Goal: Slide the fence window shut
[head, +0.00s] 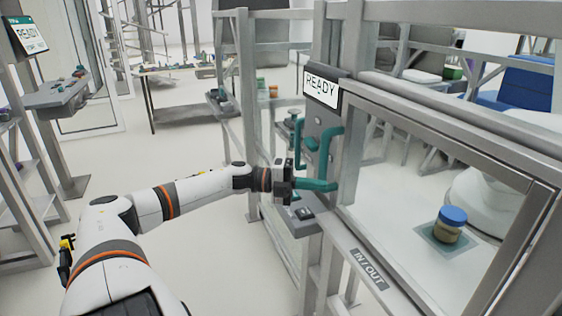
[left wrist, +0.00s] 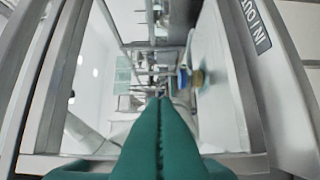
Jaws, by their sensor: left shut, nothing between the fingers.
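The fence window (head: 440,150) is a large grey-framed panel at the right of the head view; I cannot tell exactly how far open it is. Its left upright is beside a panel with teal handles (head: 325,150). My left gripper (head: 332,186) has teal fingers, shut and empty, with tips close to the window's left edge; contact cannot be told. In the left wrist view the shut fingers (left wrist: 160,104) point between grey frame bars (left wrist: 258,80). My right gripper is not in view.
A jar with a blue lid (head: 449,232) stands on a small mat behind the window; it also shows in the left wrist view (left wrist: 197,78). The sill bears an IN/OUT label (head: 368,268). A READY sign (head: 321,88) hangs above the handles. Open floor lies left.

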